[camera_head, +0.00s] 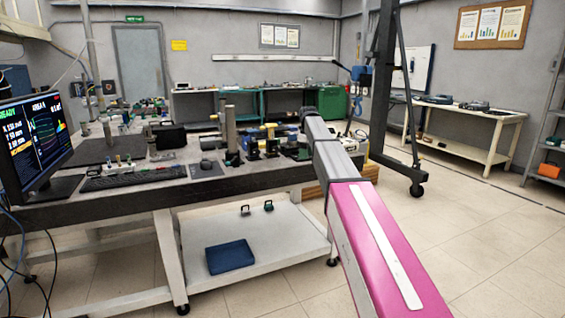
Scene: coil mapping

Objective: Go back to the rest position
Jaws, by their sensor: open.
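My arm reaches up from the bottom right, with a pink and white link and a grey link beyond it. Its far end is over the right end of the long workbench (262,181). I cannot make out my gripper or its fingers in this view. Whether the arm's end touches anything on the bench cannot be seen.
The bench holds a monitor (36,142), a keyboard (133,177), a mouse (207,164) and an upright metal post (231,129). A blue box (230,257) lies on its lower shelf. A dark wheeled frame (384,95) stands behind my arm. The floor at right is clear.

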